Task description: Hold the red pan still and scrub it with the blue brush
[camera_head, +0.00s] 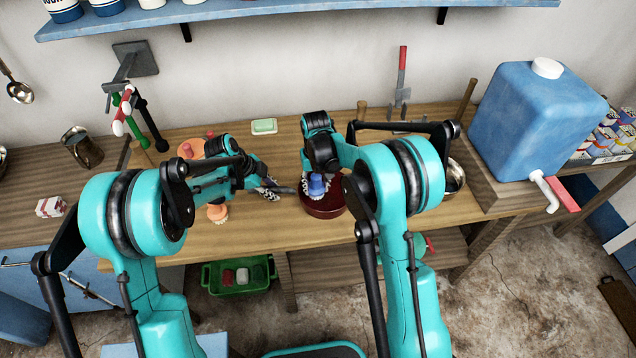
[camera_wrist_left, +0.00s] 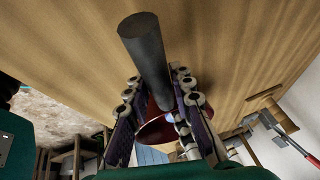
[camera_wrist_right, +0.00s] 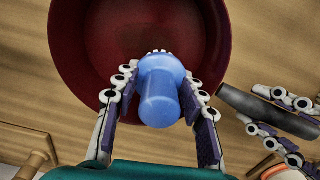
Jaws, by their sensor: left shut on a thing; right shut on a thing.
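The dark red pan (camera_head: 322,207) sits on the wooden table, and its inside fills the top of the right wrist view (camera_wrist_right: 110,50). Its dark handle (camera_wrist_left: 148,55) points left in the head view. My left gripper (camera_head: 272,186) is shut on this handle, with one finger on each side. My right gripper (camera_wrist_right: 158,85) is shut on the blue brush (camera_wrist_right: 162,95). The brush also shows over the pan in the head view (camera_head: 317,185). White bristles show at its far end, at the pan's inside. Whether they touch the pan floor is hard to tell.
A green soap bar (camera_head: 264,126) lies at the back of the table. A metal bowl (camera_head: 454,176) stands right of my right arm. A blue water container (camera_head: 532,118) with a tap stands further right. The table's front middle is clear.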

